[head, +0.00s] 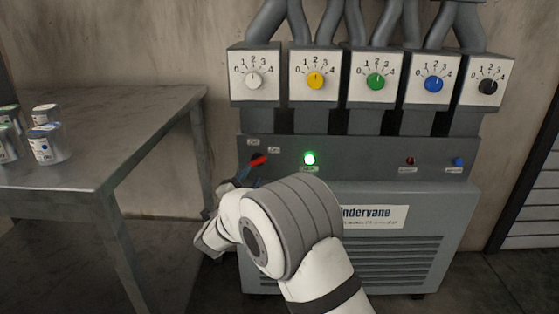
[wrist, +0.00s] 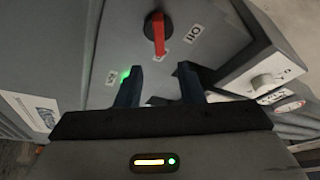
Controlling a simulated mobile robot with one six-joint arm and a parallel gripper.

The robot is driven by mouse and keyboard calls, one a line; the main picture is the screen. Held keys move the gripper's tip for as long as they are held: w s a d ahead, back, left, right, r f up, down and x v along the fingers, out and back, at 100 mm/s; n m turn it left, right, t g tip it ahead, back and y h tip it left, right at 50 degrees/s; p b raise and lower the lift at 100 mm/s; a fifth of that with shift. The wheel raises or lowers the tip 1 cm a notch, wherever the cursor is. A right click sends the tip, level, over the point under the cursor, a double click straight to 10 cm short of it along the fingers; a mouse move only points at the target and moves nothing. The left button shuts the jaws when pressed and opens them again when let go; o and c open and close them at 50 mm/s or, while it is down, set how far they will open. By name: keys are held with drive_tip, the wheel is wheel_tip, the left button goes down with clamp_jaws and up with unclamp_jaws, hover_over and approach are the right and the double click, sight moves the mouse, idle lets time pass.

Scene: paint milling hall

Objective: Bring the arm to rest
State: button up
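My gripper (wrist: 162,78) shows in the wrist view with its two dark fingers apart and nothing between them. Beyond the fingertips is a red rotary handle (wrist: 158,34) on the grey machine panel, apart from the fingers. In the head view the red handle (head: 258,161) sits at the panel's left end, tilted up to the right. My white and grey arm reaches up in front of the machine, and its wrist is just below and left of the handle. The gripper is mostly hidden behind the arm there.
A green lamp (head: 310,158) glows on the machine panel (head: 360,152); a dark red button (head: 410,161) and a blue one (head: 458,162) are to the right. Several numbered dials are above. A metal table (head: 120,120) with paint cans (head: 46,145) stands left.

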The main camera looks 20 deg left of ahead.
drive_tip(key=w+d+r+n+g+y+p, duration=0.1)
drive_tip(key=w+d+r+n+y+p, duration=0.15)
drive_tip(key=r+p, duration=0.35)
drive_tip(key=w+d+r+n+g+y+p, duration=0.1)
drive_tip(key=d+r+n+y+p, duration=0.2)
drive_tip(key=r, duration=0.4)
drive_tip(key=s+d+r+n+g+p, duration=0.2)
drive_tip(key=d+r+g+p, duration=0.1)
drive_tip(key=d+r+p, duration=0.25)
drive_tip(key=s+d+r+n+g+p, duration=0.1)
drive_tip(key=s+d+r+g+p, duration=0.1)
drive_tip(key=d+r+p, duration=0.4)
drive_tip(key=s+d+r+n+g+h+p, duration=0.1)
drive_tip(key=s+d+r+g+p, duration=0.2)
drive_tip(key=s+d+p, duration=0.3)
drive_tip(key=s+d+r+n+g+h+p, duration=0.1)
drive_tip(key=s+d+r+g+p, duration=0.3)
drive_tip(key=s+d, duration=0.6)
drive_tip(key=s+d+r+n+g+h+p, duration=0.1)
drive_tip(key=s+d+p, duration=0.6)
drive_tip(key=s, duration=0.7)
wheel_tip(320, 180, up, 3)
drive_tip(key=d+n+g, duration=0.1)
drive_tip(key=d+g, duration=0.1)
drive_tip(key=shift+s+n+g+p, duration=0.25)
drive_tip(key=shift+n+g+p, duration=0.05)
drive_tip(key=shift+n, duration=0.05)
